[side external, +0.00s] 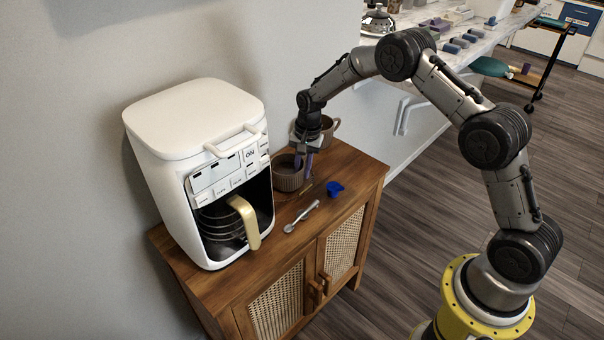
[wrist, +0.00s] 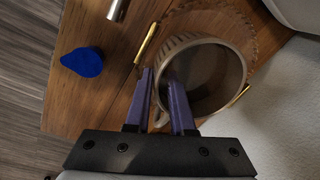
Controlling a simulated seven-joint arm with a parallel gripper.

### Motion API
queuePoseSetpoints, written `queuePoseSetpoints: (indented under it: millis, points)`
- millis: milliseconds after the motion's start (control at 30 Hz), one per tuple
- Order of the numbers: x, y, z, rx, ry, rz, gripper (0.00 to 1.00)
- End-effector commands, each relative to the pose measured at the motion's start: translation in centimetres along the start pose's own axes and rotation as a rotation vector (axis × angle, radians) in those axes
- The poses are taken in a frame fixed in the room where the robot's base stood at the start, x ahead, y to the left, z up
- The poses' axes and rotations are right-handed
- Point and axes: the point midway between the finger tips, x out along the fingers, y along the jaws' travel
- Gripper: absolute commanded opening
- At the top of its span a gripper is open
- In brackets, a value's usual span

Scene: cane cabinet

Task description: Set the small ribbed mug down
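The small ribbed mug (side external: 288,173) is brown and upright on the cabinet top, right of the white coffee machine. The wrist view shows its open rim and dark inside (wrist: 208,78). A scalloped brown coaster (wrist: 242,28) shows under or beside it there. Whether either finger touches the mug is unclear.
The white coffee machine (side external: 190,135) with a gold-handled pot (side external: 246,222) stands left. Another brown mug (side external: 330,126) is behind my gripper. A blue scoop-like item (side external: 335,188), a metal spoon (side external: 302,217) and a thin gold stick (wrist: 147,42) lie on the wooden cabinet (side external: 352,165).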

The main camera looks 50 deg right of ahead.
Motion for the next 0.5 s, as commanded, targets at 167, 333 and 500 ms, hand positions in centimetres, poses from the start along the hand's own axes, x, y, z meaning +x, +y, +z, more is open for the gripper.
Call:
queuePoseSetpoints:
  millis: [167,333,500]
  points:
    - [-3.9,0.0,-0.1,0.001,0.003,-0.004,0.22]
    - [-7.2,0.0,-0.1,0.001,0.002,-0.002,0.22]
    - [-9.3,0.0,0.0,0.001,0.001,0.000,0.22]
